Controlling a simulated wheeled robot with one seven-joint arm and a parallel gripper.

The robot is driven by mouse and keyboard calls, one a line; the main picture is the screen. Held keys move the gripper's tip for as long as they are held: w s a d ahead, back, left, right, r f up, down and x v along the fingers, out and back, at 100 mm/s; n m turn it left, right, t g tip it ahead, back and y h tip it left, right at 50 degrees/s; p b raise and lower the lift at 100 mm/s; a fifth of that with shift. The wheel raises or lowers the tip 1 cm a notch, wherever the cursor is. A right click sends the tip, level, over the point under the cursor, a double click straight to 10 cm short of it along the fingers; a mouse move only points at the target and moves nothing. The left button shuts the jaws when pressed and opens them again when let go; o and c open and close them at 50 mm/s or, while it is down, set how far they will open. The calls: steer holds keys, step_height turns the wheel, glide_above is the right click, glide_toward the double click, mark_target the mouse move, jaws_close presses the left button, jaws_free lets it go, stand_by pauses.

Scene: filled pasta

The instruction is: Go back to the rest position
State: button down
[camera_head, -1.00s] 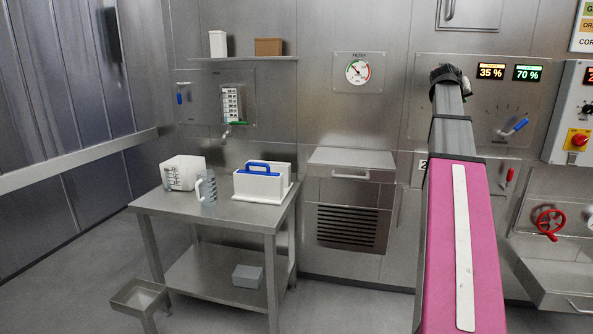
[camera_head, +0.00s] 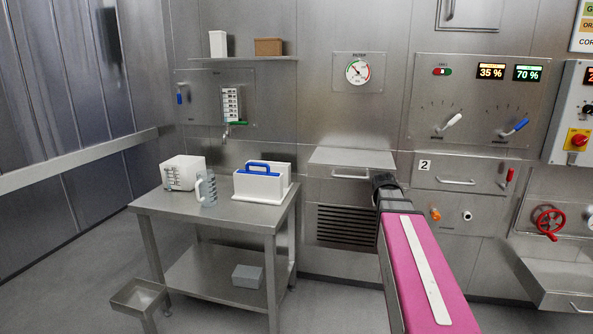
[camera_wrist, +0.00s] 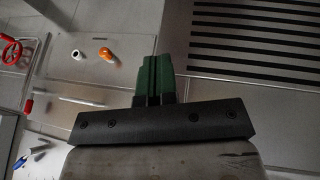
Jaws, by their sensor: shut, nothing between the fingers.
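My gripper shows in the wrist view (camera_wrist: 156,75) with its two green fingers closed together and nothing between them. In the head view only my pink arm and its dark end show, low in front of the wall between the vent grille and the drawer marked 2; the fingertips cannot be made out there. The gripper is apart from the wall fittings, with the vent grille (camera_wrist: 265,40) to its right and an orange knob (camera_wrist: 105,53) to its left in the wrist view.
A steel table (camera_head: 235,213) at left carries a jug (camera_head: 207,190), a white container (camera_head: 183,172) and a white holder with a blue handle (camera_head: 262,182). A control panel (camera_head: 484,100) with levers, a red valve wheel (camera_head: 548,221) and a drawer (camera_head: 455,172) line the right wall.

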steer(key=s+a+f+n+g+y, duration=0.1)
steer(key=s+a+f+g, duration=0.1)
steer(key=s+a+f, duration=0.6)
steer(key=s+a+f+g+y, duration=0.2)
steer(key=s+a+f, duration=0.5)
steer(key=s+f, duration=0.4)
steer(key=shift+a+f+n, duration=0.4)
steer(key=shift+f, duration=0.05)
